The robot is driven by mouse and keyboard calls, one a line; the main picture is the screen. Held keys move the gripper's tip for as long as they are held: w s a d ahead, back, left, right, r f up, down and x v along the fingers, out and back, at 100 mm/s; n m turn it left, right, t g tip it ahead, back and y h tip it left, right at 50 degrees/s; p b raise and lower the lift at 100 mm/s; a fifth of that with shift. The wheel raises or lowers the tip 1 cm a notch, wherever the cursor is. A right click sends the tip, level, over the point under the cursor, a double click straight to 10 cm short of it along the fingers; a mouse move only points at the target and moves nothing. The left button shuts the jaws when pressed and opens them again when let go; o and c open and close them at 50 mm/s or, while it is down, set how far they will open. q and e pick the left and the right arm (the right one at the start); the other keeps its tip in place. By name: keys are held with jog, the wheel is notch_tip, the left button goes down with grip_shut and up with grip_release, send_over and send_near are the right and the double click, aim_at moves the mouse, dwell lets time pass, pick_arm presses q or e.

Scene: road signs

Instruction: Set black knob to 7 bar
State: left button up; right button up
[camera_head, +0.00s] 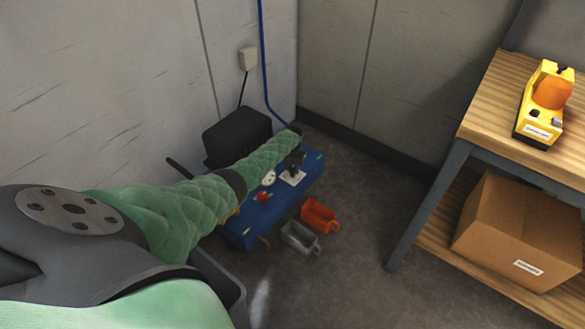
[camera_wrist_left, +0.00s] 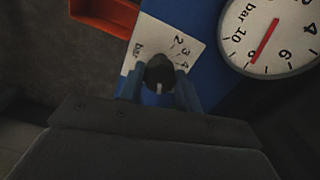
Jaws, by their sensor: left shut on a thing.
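The black knob (camera_wrist_left: 160,70) sits on a white scale plate (camera_wrist_left: 178,38) marked "bar" with numbers including 2, 3 and 4. My left gripper (camera_wrist_left: 158,88) is shut on the knob, one blue finger on each side. A light mark on the knob points down in the left wrist view; the scale there is hidden. A round white gauge (camera_wrist_left: 291,25) beside it has a red needle slanting down-left; its exact reading is hard to tell. In the head view, the gauge (camera_head: 268,178) and white plate (camera_head: 292,178) are on a blue unit (camera_head: 285,198). My right gripper is out of view.
A red knob (camera_head: 262,196) is near the gauge. An orange bin (camera_head: 319,214) and a grey bin (camera_head: 300,238) stand in front of the blue unit. A black box (camera_head: 237,135) is behind it. A wooden shelf (camera_head: 484,98) with a cardboard box (camera_head: 520,232) stands at right.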

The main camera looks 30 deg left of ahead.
aim_at(293, 168)
pick_arm(q)
jog(key=shift+m, duration=0.5)
jog(key=o, duration=1)
jog(key=shift+r, duration=0.1)
notch_tip(293, 168, up, 7)
jog(key=shift+p, duration=0.8)
jog(key=shift+r, duration=0.3)
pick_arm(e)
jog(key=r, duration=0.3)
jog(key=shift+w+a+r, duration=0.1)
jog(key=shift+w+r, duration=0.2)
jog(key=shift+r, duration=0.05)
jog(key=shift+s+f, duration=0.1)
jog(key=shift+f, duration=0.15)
